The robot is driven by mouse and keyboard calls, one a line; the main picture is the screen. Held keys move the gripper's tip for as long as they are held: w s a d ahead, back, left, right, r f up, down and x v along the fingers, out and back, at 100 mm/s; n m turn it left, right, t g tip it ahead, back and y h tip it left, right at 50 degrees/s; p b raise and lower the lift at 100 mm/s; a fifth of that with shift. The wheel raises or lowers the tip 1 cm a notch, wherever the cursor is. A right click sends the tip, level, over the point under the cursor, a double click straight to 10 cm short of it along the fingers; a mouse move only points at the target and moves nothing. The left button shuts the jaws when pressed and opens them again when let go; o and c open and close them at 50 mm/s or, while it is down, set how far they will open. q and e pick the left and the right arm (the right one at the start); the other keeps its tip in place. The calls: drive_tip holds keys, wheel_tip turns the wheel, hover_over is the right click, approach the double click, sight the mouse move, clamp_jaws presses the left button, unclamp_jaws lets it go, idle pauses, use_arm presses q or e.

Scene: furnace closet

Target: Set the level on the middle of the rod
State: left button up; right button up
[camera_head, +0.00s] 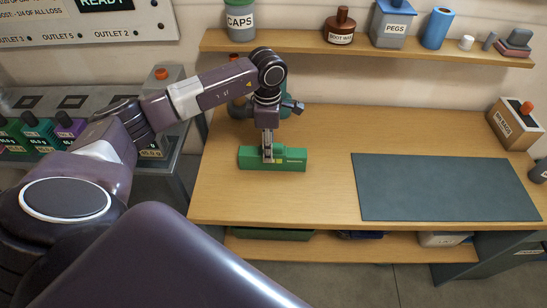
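A green, block-shaped object (292,157) with yellowish markings lies lengthwise on the wooden bench; it looks like the level. My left gripper (268,156) points straight down at its middle, and its fingertips overlap the green body. The fingers look close together, but I cannot tell whether they are shut on it. I cannot make out a rod; the arm hides part of the bench behind the gripper. My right gripper is not in view.
A dark mat (440,187) covers the bench's right side. The wooden bench (325,135) is bare between it and the green object. A shelf (290,43) above holds a CAPS jar (240,20), a brown bottle (341,28) and a PEGS container (392,25). A box (513,124) stands far right.

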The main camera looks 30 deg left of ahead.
use_arm(q)
clamp_jaws()
drive_tip(key=shift+r+p, duration=1.3)
drive_tip(key=shift+r, duration=1.2)
drive_tip(key=shift+r, duration=0.1)
drive_tip(key=shift+r+p, duration=1.15)
drive_tip(key=shift+r, duration=0.8)
